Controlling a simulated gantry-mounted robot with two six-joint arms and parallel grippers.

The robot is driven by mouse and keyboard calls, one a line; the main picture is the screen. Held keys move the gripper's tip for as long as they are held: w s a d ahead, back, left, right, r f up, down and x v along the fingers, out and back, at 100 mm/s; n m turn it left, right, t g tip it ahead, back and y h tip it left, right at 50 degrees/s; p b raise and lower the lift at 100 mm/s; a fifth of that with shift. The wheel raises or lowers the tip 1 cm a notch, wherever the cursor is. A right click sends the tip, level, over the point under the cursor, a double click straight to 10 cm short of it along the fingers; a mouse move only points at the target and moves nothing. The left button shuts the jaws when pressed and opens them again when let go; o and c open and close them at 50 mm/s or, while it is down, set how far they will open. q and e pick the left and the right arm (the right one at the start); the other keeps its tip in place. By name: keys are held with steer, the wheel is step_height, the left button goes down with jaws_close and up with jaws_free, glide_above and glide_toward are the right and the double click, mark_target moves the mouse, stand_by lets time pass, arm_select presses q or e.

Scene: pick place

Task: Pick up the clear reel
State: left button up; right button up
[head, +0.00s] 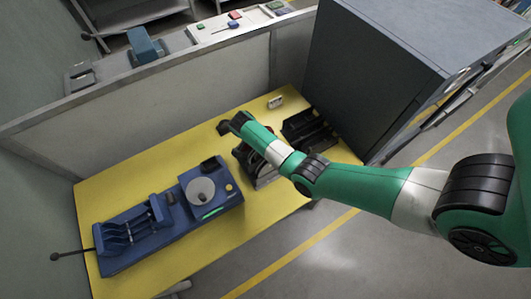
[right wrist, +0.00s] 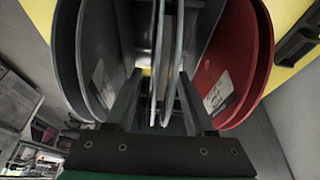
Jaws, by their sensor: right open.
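The clear reel (right wrist: 180,50) shows in the right wrist view as thin, pale, upright edges, standing between a dark grey reel (right wrist: 82,50) on the left and a red reel (right wrist: 240,60) on the right. My right gripper (right wrist: 160,88) is open, with one finger on each side of the clear reel's near edges. I cannot tell whether the fingers touch it. In the head view, my right arm covers most of the rack (head: 266,180) that holds the reels, and the clear reel cannot be made out. My left gripper is not in view.
A blue fixture (head: 160,222) with a grey disc (head: 201,190) stands on the left of the yellow table (head: 105,196). Black holders (head: 308,130) and a small pale item (head: 276,102) lie farther right. A large dark cabinet (head: 365,75) and a low wall (head: 190,95) border the table.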

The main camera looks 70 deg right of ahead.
jaws_close()
steer(key=shift+r, duration=0.15)
